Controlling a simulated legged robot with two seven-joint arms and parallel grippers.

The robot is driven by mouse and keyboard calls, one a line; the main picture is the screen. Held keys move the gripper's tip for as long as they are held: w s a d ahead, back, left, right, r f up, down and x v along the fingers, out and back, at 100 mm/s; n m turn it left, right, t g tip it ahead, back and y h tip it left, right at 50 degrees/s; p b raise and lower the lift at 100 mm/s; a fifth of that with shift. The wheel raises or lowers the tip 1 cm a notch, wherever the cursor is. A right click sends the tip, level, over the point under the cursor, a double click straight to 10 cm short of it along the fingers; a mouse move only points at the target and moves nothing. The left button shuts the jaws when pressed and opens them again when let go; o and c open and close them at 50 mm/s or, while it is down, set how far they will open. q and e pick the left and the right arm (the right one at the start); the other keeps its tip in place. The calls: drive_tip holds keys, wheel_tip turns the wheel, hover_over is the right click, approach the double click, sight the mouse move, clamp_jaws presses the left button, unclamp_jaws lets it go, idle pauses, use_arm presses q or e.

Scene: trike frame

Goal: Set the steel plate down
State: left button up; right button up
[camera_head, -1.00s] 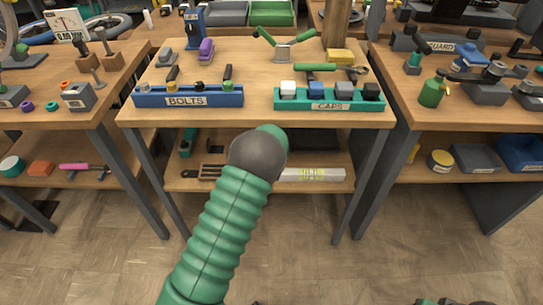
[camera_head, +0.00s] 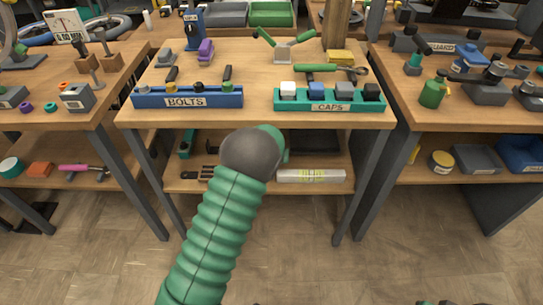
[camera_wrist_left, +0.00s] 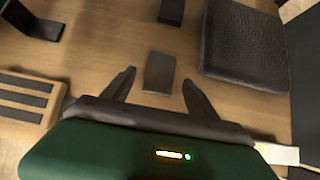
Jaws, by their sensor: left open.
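The steel plate (camera_wrist_left: 159,72) is a small grey rectangle lying flat on the wooden lower shelf in the left wrist view. My left gripper (camera_wrist_left: 158,82) is open, with one dark finger on each side of the plate and visible gaps between. In the head view my green left arm reaches under the middle table to the lower shelf. There the arm's dark wrist joint hides the gripper and the plate. My right gripper is out of view.
The lower shelf also holds a black textured block (camera_wrist_left: 243,45), a slotted wooden block (camera_wrist_left: 25,100) and a white box (camera_head: 311,176). Above, the middle tabletop carries a blue BOLTS bin (camera_head: 187,97) and a green CAPS bin (camera_head: 330,100). Table legs flank the shelf.

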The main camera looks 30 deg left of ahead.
use_arm(q)
drive_tip(key=v, duration=0.5)
drive_tip(key=shift+a+p, duration=0.1)
drive_tip(key=shift+p, duration=0.3)
drive_tip(key=s+d+r+n+g+h, duration=0.2)
drive_tip(key=s+d+n, duration=0.6)
drive_tip(key=s+n, duration=0.5)
drive_tip(key=s+d+r+n+g+h, duration=0.2)
drive_tip(key=s+d+n, duration=0.7)
drive_tip(key=s+n, duration=0.5)
drive_tip(key=n, duration=0.2)
drive_tip(key=shift+d+r+n, duration=0.15)
drive_tip(key=shift+n, duration=0.15)
